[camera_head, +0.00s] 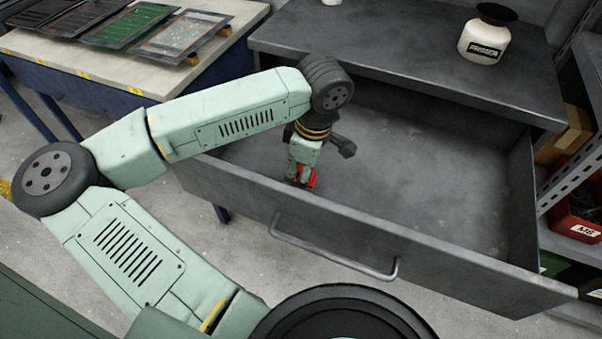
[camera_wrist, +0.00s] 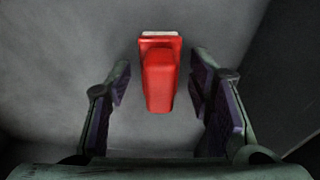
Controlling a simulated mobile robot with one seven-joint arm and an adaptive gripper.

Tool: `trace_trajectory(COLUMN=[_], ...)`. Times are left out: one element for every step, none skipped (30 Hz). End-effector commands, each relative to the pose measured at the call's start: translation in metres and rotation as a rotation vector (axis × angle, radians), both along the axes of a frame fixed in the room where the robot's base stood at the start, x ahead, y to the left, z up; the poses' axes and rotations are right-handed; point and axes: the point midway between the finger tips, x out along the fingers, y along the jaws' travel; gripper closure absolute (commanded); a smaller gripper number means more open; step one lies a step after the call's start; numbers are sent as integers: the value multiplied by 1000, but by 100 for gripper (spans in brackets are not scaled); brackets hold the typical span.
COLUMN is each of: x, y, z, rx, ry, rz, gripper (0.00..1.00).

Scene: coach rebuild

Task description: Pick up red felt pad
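The red felt pad (camera_wrist: 160,80) lies on the grey floor of the open drawer. In the wrist view it is a red block with a wider far end and a pale strip along its far edge. My gripper (camera_wrist: 161,82) is open, with one finger on each side of the pad and a visible gap on both sides. In the head view my gripper (camera_head: 302,176) reaches down into the drawer near its front wall. Only a small part of the red pad (camera_head: 312,179) shows there; my fingers hide the rest.
The drawer (camera_head: 430,250) has a front wall close to my gripper and a handle (camera_head: 335,255) outside. Its floor to the right is bare. A white jar with a black lid (camera_head: 484,40) stands on the bench top (camera_head: 400,45). Shelving with bins stands at the right.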

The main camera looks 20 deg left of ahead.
Motion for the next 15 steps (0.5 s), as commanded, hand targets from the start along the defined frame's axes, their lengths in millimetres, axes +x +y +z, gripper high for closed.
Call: trace_trajectory(x=[0,0,0,0,0,0,0,0,0,0,0,0,0,0,0], y=[0,0,0,0,0,0,0,0,0,0,0,0,0,0,0], z=[0,0,0,0,0,0,0,0,0,0,0,0,0,0,0], rx=[0,0,0,0,0,0,0,0,0,0,0,0,0,0,0], ry=[0,0,0,0,0,0,0,0,0,0,0,0,0,0,0], rz=[0,0,0,0,0,0,0,0,0,0,0,0,0,0,0], gripper=[58,60,63,65,67,69,71,73,76,78,80,83,85,87,89])
